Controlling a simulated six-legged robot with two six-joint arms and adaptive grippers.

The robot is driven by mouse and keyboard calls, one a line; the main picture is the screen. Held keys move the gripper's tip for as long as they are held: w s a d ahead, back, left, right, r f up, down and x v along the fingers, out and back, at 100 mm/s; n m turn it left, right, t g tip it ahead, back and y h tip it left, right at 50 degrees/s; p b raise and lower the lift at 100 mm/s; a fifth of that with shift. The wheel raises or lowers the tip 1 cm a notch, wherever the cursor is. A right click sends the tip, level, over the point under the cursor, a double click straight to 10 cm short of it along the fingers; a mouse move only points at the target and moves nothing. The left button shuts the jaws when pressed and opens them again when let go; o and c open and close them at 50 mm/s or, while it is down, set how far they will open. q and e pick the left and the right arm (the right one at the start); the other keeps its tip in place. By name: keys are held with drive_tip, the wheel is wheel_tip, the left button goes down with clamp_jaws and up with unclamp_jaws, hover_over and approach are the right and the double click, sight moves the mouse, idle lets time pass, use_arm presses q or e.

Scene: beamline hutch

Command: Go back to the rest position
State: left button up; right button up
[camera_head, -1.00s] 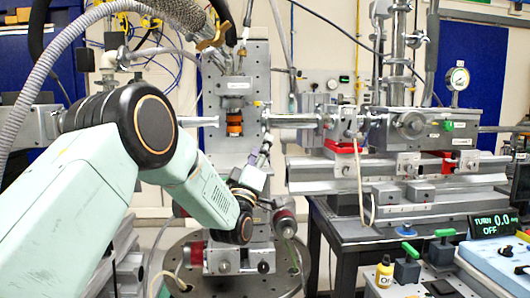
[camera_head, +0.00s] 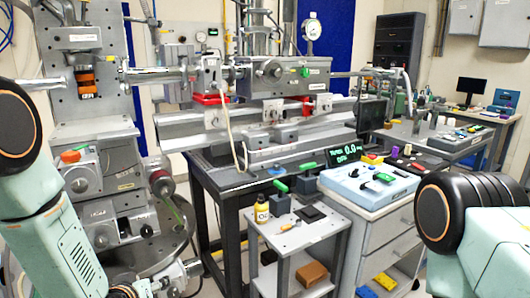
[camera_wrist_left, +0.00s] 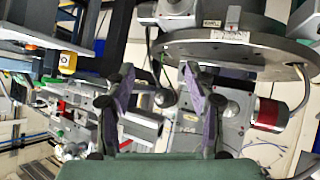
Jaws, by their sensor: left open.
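My left arm comes in from the left in the head view and runs down to the bottom edge. Only part of its wrist end shows there, low beside the round steel base plate (camera_head: 150,250). In the left wrist view my left gripper (camera_wrist_left: 158,78) is open, its two purple-padded fingers apart with nothing between them. Behind the fingers are blurred beamline parts, among them a red-ended cylinder (camera_wrist_left: 268,112). My right arm shows at the right of the head view; its gripper is out of frame.
A steel bench with a rail (camera_head: 260,125) stands in the middle. A blue control box (camera_head: 368,186) stands on a drawer cabinet. Yellow (camera_head: 385,281) and blue blocks lie low between the cart and my right arm.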

use_arm(q)
drive_tip(key=s+d+f+m+g, duration=0.1)
drive_tip(key=s+f+g, duration=0.2)
drive_tip(key=s, duration=0.9)
drive_tip(key=s+d+f+m+g, duration=0.1)
drive_tip(key=s+f+g, duration=0.3)
drive_tip(key=s+f, duration=0.3)
drive_tip(key=s+d+f+m+g, duration=0.1)
drive_tip(key=s+f+g, duration=0.3)
drive_tip(key=s, duration=1.3)
drive_tip(key=shift+s+d+f, duration=0.4)
drive_tip(key=shift+d+f, duration=0.1)
drive_tip(key=shift+f, duration=0.05)
drive_tip(key=shift+c, duration=0.3)
